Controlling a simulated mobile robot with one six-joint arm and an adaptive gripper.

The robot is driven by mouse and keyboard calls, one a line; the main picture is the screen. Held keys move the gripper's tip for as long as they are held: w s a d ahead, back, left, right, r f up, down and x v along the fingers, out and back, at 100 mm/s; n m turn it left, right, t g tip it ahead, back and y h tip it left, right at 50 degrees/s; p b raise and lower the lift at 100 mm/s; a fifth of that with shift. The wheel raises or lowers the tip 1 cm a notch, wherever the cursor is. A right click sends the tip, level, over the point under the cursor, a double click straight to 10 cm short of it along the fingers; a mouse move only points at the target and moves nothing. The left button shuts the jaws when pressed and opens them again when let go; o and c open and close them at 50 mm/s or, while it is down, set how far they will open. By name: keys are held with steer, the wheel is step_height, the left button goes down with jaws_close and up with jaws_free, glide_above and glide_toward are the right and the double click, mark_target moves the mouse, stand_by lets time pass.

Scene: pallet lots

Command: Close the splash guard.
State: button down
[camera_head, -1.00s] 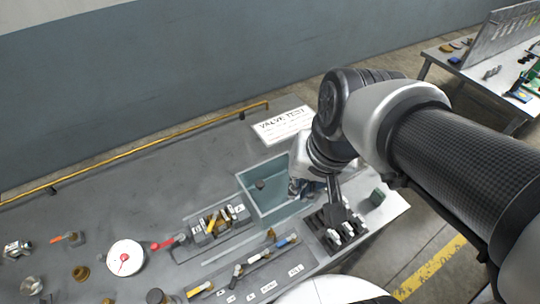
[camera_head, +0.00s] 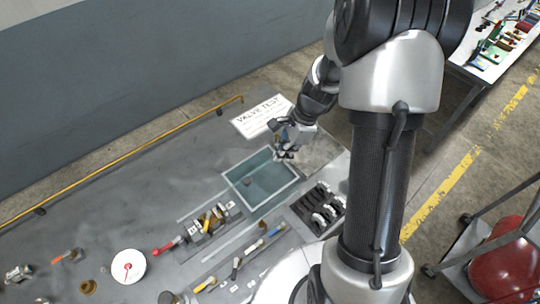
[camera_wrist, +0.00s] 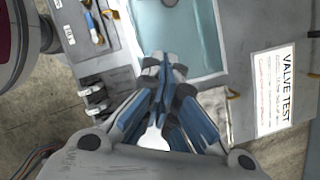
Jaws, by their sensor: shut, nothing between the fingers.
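My gripper (camera_head: 284,155) is shut and empty, near the far right corner of a teal open-topped basin (camera_head: 236,186) on the grey bench. In the wrist view the closed fingertips (camera_wrist: 165,62) point toward the edge of the basin (camera_wrist: 205,40), which lies beyond them. I cannot tell whether they touch its rim. The basin's inside shows, with a small dark round spot on its floor. I cannot make out a splash guard clearly in either view; a pale, indistinct area (camera_head: 318,150) lies right of the basin.
A VALVE TEST sign (camera_head: 262,117) lies behind the basin. A black tray of white-topped parts (camera_head: 318,208) sits at its right front, and a fixture with yellow parts (camera_head: 212,220) at its left. A yellow rail (camera_head: 120,160) runs along the back. A cart (camera_head: 490,250) stands right.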

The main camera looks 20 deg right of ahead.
steer(key=b, duration=0.2)
glide_toward(257, 183)
steer(key=d+f, duration=0.1)
steer(key=f, duration=0.1)
steer(key=d+f, duration=0.1)
steer(key=f, duration=0.1)
steer(key=shift+s+d, duration=0.2)
steer(key=shift+w+a+f, duration=0.1)
steer(key=shift+w+a, duration=0.05)
steer(key=shift+a, duration=0.5)
steer(key=shift+w+a+f, duration=0.1)
steer(key=shift+a+f, duration=0.05)
steer(key=shift+a, duration=0.5)
steer(key=shift+w+a+f, duration=0.1)
steer(key=shift+w+a, duration=0.05)
steer(key=shift+a, duration=0.5)
steer(key=shift+a, duration=0.1)
